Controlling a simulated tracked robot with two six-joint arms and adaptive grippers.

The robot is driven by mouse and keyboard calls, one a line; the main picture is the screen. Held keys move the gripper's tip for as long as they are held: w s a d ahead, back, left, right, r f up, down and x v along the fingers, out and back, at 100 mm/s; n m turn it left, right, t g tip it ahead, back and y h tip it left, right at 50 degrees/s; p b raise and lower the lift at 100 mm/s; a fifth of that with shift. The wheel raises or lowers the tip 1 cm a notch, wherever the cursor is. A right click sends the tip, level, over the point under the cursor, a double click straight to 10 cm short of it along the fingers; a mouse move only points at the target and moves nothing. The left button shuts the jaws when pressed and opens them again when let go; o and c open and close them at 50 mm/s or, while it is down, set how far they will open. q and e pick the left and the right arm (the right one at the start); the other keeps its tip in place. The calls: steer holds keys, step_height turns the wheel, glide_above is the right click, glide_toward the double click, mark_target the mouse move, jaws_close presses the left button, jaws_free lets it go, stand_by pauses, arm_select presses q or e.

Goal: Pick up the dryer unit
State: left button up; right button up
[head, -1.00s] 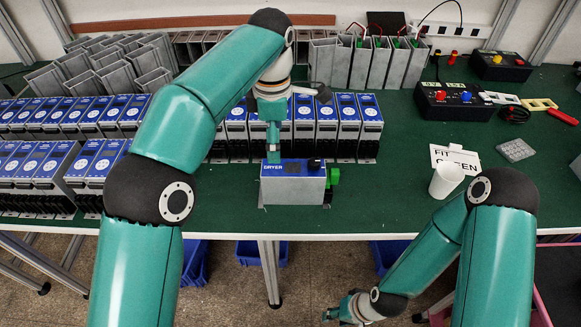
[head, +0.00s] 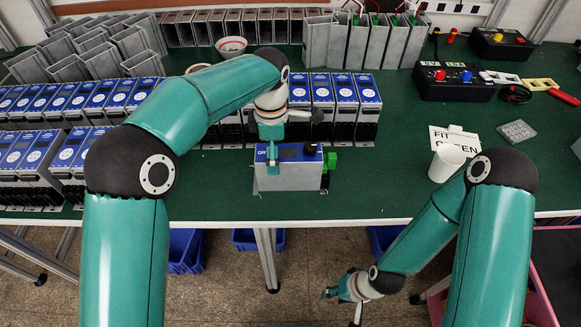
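The dryer unit (head: 290,178) is a grey box with a blue top strip and a green connector on its right side. It stands on the green table close to the front edge. My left gripper (head: 271,158) points down at the left part of its top, one finger overlapping the blue strip and hiding most of the label. The arm hides the other finger, so I cannot tell whether it grips the unit. My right gripper (head: 343,304) hangs in front of the table, below its edge, with its fingers apart and nothing between them.
Rows of blue-topped units (head: 345,105) stand behind the dryer and at the left. A white cup (head: 446,163) and a paper label (head: 452,138) lie to the right. A black box with knobs (head: 452,82) is farther back. The table between dryer and cup is clear.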

arm_select(q)
steer(key=f, duration=0.2)
steer(key=f+p, duration=0.1)
steer(key=f, duration=0.1)
steer(key=shift+s+d, duration=0.2)
steer(key=shift+s, duration=0.1)
steer(key=shift+f, duration=0.6)
steer(key=shift+s+f, duration=0.1)
steer(key=c, duration=1.5)
steer(key=shift+r, duration=0.4)
steer(key=shift+c, duration=0.7)
steer(key=r, duration=0.8)
steer(key=shift+w+r+b, duration=0.15)
steer(key=shift+w+b, duration=0.05)
steer(key=shift+b, duration=0.1)
jaws_close()
step_height(320, 180, up, 11)
steer(key=p, duration=0.2)
steer(key=shift+r, duration=0.15)
